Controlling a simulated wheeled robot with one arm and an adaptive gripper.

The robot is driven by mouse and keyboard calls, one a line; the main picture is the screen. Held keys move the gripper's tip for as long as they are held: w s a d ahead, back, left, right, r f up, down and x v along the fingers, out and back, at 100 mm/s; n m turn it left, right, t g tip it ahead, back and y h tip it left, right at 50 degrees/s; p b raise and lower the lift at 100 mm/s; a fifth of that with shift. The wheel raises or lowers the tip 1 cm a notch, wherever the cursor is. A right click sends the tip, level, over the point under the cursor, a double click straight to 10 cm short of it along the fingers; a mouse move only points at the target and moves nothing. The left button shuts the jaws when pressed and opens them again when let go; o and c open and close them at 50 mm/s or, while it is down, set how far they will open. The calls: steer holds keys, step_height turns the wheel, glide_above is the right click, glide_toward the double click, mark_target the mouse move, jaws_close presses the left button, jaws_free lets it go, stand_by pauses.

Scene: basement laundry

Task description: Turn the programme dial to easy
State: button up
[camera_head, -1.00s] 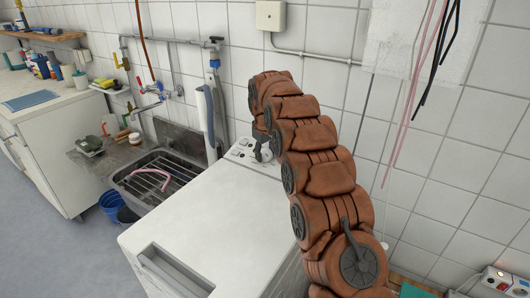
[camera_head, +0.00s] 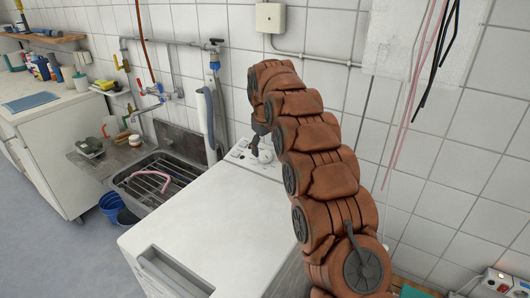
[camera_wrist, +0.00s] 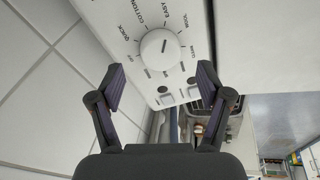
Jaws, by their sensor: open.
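The white round programme dial (camera_wrist: 160,47) sits on the washing machine's control panel (camera_wrist: 105,12). Printed words including QUICK, COTTON, EASY and WOOL ring it in the wrist view. A short dark line marks the dial face; I cannot tell for certain which word it points to. My gripper (camera_wrist: 161,85) is open and empty, its two fingers apart on either side below the dial in the picture, not touching it. In the head view my gripper (camera_head: 257,145) is small and dark above the panel at the machine's back, partly hidden by my arm.
The white washing machine (camera_head: 200,225) has a clear top. A metal sink (camera_head: 150,185) with a pink hose stands to its left, and a tiled wall (camera_head: 330,90) is close behind. Two small buttons (camera_wrist: 166,100) lie below the dial in the wrist view.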

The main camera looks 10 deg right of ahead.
steer(key=v, duration=0.8)
steer(key=shift+s, duration=0.1)
steer(key=s+d+r+m+g+p, duration=0.1)
steer(key=s+r+m+g+p, duration=0.15)
steer(key=s, duration=2.25)
steer(key=s+f+m+g, duration=0.1)
steer(key=s+f, duration=0.3)
steer(key=s, duration=1)
steer(key=s+f+m+g+p, duration=0.1)
steer(key=s+f, duration=0.3)
steer(key=s, duration=1.1)
steer(key=shift+s+a+m+y, duration=0.15)
steer(key=shift+s+m+y, duration=0.2)
steer(key=shift+m, duration=0.3)
